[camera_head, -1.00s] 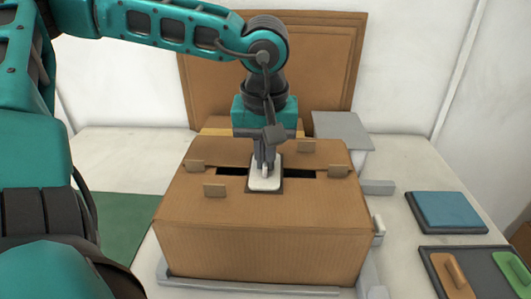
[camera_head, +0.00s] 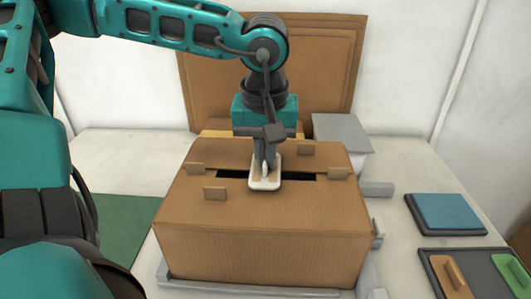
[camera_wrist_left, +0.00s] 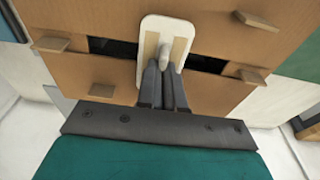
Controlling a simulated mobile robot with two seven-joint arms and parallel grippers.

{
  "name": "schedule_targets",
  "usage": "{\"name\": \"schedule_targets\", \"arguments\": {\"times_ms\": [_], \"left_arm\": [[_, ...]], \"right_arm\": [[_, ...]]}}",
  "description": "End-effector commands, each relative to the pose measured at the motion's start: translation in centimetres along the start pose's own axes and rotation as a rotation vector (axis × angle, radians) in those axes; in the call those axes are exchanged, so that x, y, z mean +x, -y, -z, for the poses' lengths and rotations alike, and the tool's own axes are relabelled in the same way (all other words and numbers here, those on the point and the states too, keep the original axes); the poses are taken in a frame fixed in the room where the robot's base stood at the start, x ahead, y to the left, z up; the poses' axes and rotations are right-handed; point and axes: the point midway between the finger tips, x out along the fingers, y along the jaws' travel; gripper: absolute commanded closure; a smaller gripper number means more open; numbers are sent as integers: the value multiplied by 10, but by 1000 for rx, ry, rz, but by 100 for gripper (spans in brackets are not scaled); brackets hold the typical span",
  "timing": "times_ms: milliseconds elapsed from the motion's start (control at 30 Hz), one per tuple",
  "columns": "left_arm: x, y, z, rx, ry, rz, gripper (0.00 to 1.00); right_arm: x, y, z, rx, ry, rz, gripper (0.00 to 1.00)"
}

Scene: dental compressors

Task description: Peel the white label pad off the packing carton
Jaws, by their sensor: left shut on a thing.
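The brown packing carton (camera_head: 262,235) stands on the table in the middle of the head view, with a dark slot across its top. The white label pad (camera_head: 276,186) is over the middle of the slot. In the left wrist view the pad (camera_wrist_left: 147,50) shows a white rim, beige strips and a raised grip in its middle. My left gripper (camera_head: 268,164) points down from above and is shut on this grip. I cannot tell whether the pad still touches the carton all round. My right gripper is not in view.
Small brown tabs (camera_head: 214,193) stick up from the carton top. A grey rail (camera_head: 250,290) runs along the carton's front base. A blue pad (camera_head: 448,212) and a dark tray (camera_head: 435,262) with orange and green pieces lie at right. A large brown panel (camera_head: 330,70) stands behind.

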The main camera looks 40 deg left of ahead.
Motion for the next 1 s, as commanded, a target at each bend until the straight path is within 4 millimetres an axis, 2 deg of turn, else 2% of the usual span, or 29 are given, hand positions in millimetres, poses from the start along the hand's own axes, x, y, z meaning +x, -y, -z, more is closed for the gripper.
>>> {"name": "schedule_targets", "arguments": {"times_ms": [1000], "left_arm": [[-16, 0, 2, 0, 0, 1, 100]], "right_arm": [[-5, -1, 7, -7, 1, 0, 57]]}}
